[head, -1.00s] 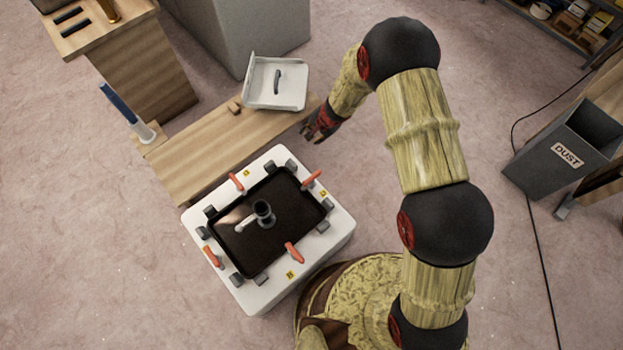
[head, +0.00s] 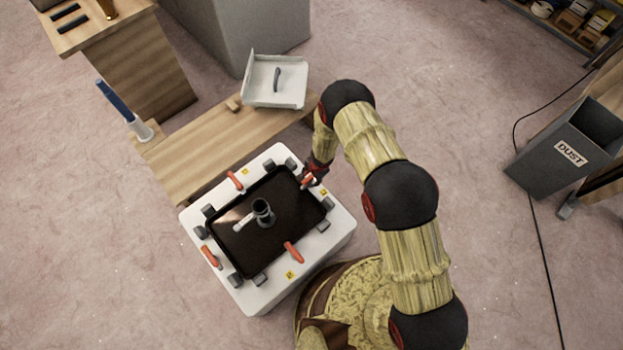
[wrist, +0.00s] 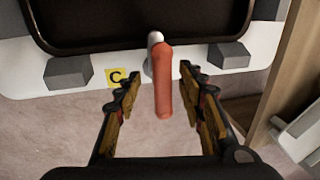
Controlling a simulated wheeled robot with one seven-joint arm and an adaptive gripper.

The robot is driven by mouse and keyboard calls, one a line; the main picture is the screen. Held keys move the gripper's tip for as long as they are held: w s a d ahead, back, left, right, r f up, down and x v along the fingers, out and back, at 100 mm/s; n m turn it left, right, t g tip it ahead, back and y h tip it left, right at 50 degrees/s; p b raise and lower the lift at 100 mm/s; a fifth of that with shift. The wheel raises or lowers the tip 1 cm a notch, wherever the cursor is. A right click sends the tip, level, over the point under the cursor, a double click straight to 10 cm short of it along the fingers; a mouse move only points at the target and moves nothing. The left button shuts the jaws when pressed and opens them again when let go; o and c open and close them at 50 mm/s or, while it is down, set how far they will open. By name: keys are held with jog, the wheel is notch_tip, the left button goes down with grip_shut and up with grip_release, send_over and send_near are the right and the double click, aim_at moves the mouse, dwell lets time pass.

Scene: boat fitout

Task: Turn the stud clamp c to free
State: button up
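Stud clamp c is the orange-handled lever (wrist: 163,85) beside the yellow label C (wrist: 118,77) in the wrist view. Its handle points outward from the dark panel, over the white rim. My gripper (wrist: 158,90) is open, with one finger on each side of the orange handle and a gap to both. The dark panel (head: 285,220) lies in the box.
Other orange clamps sit at the box's left (head: 211,257), front (head: 293,251) and back (head: 235,180). Grey blocks (wrist: 68,73) flank clamp c. A wooden bench (head: 190,165) bearing a white tray (head: 262,98) stands behind the box. A dust bin (head: 545,165) is far right.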

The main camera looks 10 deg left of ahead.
jog(key=shift+w+a+f, duration=0.15)
jog(key=shift+f, duration=0.45)
jog(key=c, duration=0.3)
grip_shut()
